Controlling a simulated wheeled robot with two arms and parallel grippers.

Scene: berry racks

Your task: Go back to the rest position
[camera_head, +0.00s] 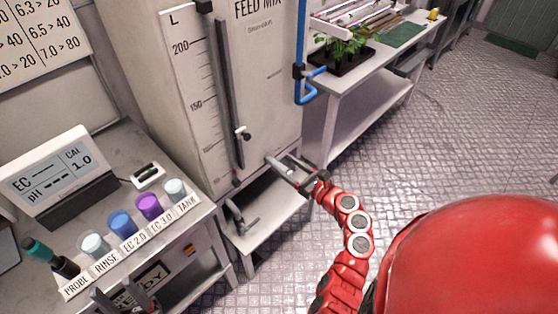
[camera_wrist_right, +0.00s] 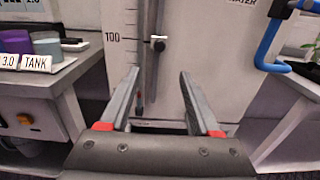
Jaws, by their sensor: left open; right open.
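My right gripper (camera_head: 282,163) is open and empty in front of the lower part of the feed mix tank (camera_head: 265,100). Its red arm reaches up from the bottom of the head view. In the right wrist view the two fingers of the right gripper (camera_wrist_right: 159,75) are spread, with only the tank front and its scale (camera_wrist_right: 115,40) showing between and beyond them. My left gripper (camera_head: 114,291) shows at the lower left edge of the head view, open, in front of the bench with the labelled cups. Most of the left arm is out of view.
The bench (camera_head: 165,222) at left holds an EC/pH meter (camera_head: 60,170), a probe (camera_head: 52,260) and several cups. A low shelf (camera_head: 275,215) stands under the tank. A blue pipe (camera_head: 302,60) and a white table (camera_head: 345,90) with plants stand right. The floor at right is clear.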

